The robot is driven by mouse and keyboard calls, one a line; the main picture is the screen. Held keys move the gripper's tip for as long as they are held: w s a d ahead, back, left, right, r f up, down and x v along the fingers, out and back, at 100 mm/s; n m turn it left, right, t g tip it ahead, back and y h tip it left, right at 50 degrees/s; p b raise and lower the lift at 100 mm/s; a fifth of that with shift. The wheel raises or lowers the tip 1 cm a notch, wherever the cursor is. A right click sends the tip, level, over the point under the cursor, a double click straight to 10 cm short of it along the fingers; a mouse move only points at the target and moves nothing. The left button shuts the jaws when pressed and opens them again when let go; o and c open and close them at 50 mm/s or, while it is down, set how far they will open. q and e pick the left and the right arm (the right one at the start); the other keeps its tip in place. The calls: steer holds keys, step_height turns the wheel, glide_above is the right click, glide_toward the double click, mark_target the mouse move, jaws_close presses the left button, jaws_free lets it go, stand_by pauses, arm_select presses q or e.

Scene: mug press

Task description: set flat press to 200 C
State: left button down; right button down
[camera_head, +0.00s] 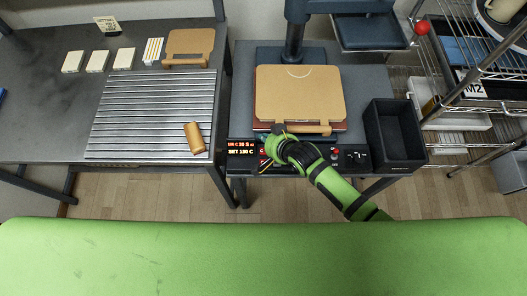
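The flat press (296,52) stands on the right-hand table, with a tan board (298,92) lying flat on its lower part. Along its front edge is a black control panel with a lit display (242,150). The display's lower line appears to read SET 180 C; its upper line is too small to read surely. My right gripper (267,160), on the green and black arm, is over the panel just right of the display. It hides part of the panel there, and its fingers are too small and dark to tell open from shut. My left gripper is not in view.
A black open bin (393,132) stands right of the press. The left table holds a ribbed metal rack (150,115), a tan cylinder (194,137), another tan board (190,45) and several white blocks (97,60). A wire shelf (480,95) is at the far right.

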steer(key=b, duration=0.4)
glide_above(263, 152)
steer(key=f, duration=0.2)
steer(key=d+f, duration=0.1)
steer(key=f, duration=0.1)
steer(key=shift+s+f, duration=0.1)
steer(key=shift+f, duration=0.25)
steer(key=shift+a+f+b, duration=0.1)
steer(key=shift+f+b, duration=0.45)
steer(key=shift+f, duration=0.4)
steer(key=shift+f, duration=0.15)
steer(key=shift+f, duration=0.3)
steer(key=shift+f+b, duration=0.45)
steer(key=shift+b, duration=0.05)
steer(key=shift+r, duration=0.1)
stand_by(0.4)
steer(key=shift+r+p, duration=0.8)
steer(key=shift+p, duration=0.2)
